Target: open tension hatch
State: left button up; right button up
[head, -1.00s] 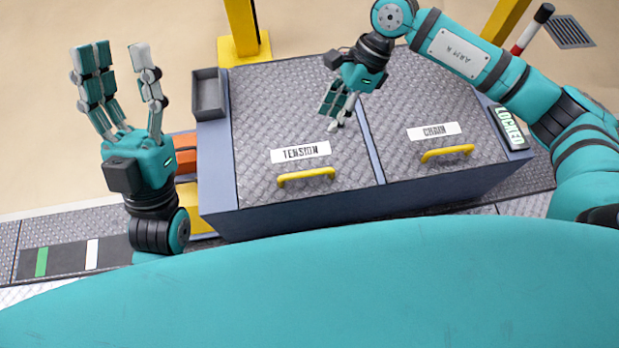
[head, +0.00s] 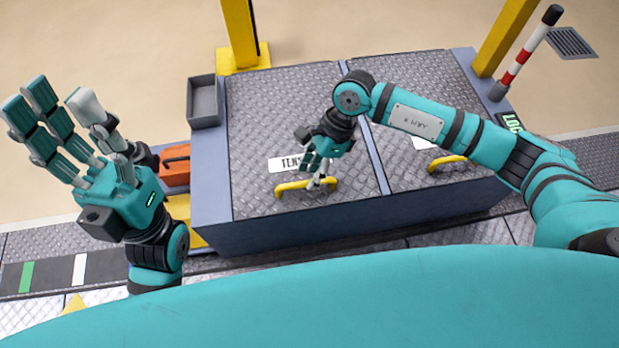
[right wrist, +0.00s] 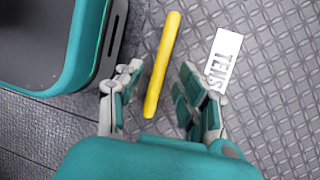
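The tension hatch (head: 275,110) is a grey diamond-plate lid, lying flat and closed on the left of the box top. Its yellow handle (head: 291,187) is near the front edge, by a white label (head: 283,164) that my right gripper partly covers. My right gripper (head: 318,180) is open at the handle's right part. In the right wrist view the yellow handle (right wrist: 162,65) runs between the spread fingers, with gaps on both sides. My left gripper (head: 62,125) is open and empty, raised left of the box.
The chain hatch (head: 425,90) with a yellow handle (head: 447,163) is to the right, partly behind my right arm. A grey tray (head: 203,102) is at the box's left edge. Yellow posts (head: 240,35) and a red-white striped pole (head: 525,55) stand behind.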

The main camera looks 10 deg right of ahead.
jog(key=shift+x, duration=0.95)
jog(key=shift+c, duration=0.2)
grip_shut()
jog(key=shift+w, duration=0.1)
